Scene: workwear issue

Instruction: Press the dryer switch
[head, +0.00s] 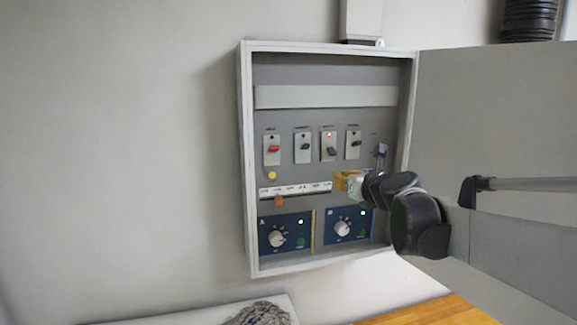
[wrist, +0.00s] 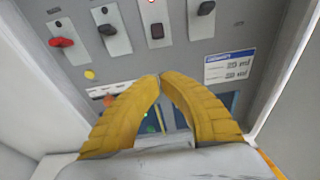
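An open wall cabinet (head: 247,160) holds a row of toggle switches on grey plates. The leftmost switch has a red handle (head: 273,149); it also shows in the wrist view (wrist: 62,42). To its right are black-handled switches (head: 305,147), (head: 331,153) and (head: 355,143). A small red light shows above the third one. The labels are too small to read, so I cannot tell which is the dryer switch. My gripper (head: 345,181) has yellow fingers, in front of the panel below the right-hand switches. In the wrist view its fingertips (wrist: 158,77) meet with nothing between them.
Below are a yellow button (head: 272,175), a white scale strip with an orange slider (head: 279,201), and two blue dial modules (head: 284,233) with green lights. A white label (wrist: 229,66) is on the panel. The cabinet door (head: 500,110) stands open at right.

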